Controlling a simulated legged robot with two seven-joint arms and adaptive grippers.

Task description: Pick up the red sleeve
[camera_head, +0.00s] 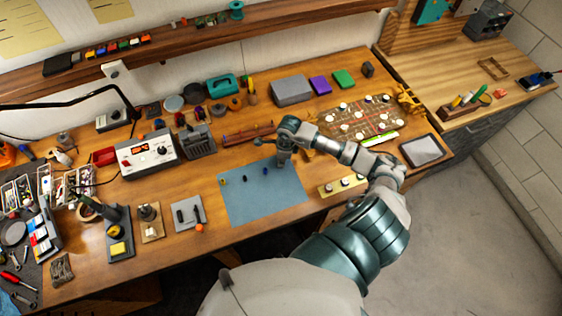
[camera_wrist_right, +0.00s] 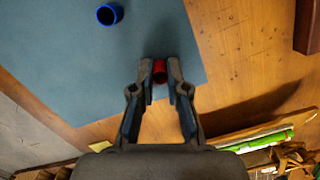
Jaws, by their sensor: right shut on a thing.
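The red sleeve (camera_wrist_right: 159,74) shows in the right wrist view between the fingertips of my right gripper (camera_wrist_right: 160,77), which is shut on it. It is over the right-hand edge of the blue-grey mat (camera_head: 262,205); I cannot tell whether it touches the mat. In the head view my right gripper (camera_head: 283,160) points down at the mat's upper right corner and the red sleeve is hidden. A blue sleeve (camera_wrist_right: 110,14) stands apart on the mat. My left gripper is not in view.
A soldering station (camera_head: 147,153) stands at left. The mat's lower part is clear.

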